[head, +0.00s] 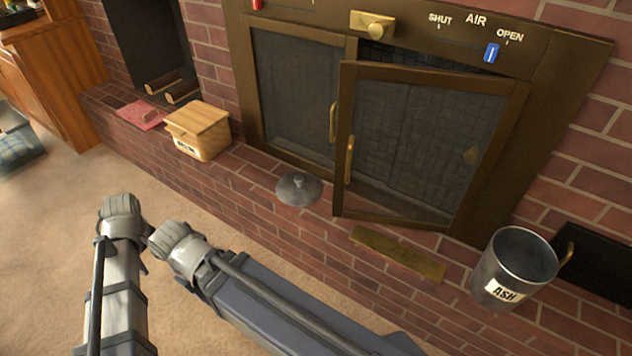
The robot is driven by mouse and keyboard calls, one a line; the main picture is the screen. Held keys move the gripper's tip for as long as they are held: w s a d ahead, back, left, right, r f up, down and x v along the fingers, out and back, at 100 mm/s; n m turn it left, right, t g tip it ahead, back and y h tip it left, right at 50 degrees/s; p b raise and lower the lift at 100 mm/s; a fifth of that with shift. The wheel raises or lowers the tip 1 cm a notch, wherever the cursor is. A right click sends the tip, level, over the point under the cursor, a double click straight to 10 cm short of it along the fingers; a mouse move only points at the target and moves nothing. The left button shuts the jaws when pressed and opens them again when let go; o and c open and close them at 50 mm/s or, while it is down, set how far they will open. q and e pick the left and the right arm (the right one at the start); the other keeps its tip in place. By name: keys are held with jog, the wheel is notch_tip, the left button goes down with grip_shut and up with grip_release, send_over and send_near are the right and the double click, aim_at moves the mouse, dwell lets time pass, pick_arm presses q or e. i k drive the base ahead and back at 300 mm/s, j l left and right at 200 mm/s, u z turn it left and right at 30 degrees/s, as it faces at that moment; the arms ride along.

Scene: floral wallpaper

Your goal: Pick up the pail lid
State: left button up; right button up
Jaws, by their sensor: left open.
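The pail lid (299,190) is a round grey metal disc with a small knob on top. It lies on the brick hearth, left of the open fireplace door, with nothing gripping it. The grey metal pail (515,268), labelled ASH, stands upright on the hearth at the right and its top is open. My left arm bends at the lower left and runs to the bottom edge. My left gripper (402,345) only just shows there, below and to the right of the lid and apart from it; its fingers are hard to make out. My right gripper is out of view.
The right fireplace door (425,145) swings out over the hearth. A brass plate (398,254) lies between lid and pail. A wooden box (198,131) and a red item (140,115) sit farther left. Carpet (60,220) is clear at left.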

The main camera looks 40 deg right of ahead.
aim_at(296, 188)
jog(key=i+z, duration=0.2)
jog(key=z, duration=0.25)
jog(key=i+j+z, duration=0.1)
jog(key=z, duration=0.35)
jog(key=i+j+z, duration=0.2)
jog(key=z, duration=0.25)
jog(key=i+j+z, duration=0.45)
jog(key=k+j, duration=0.05)
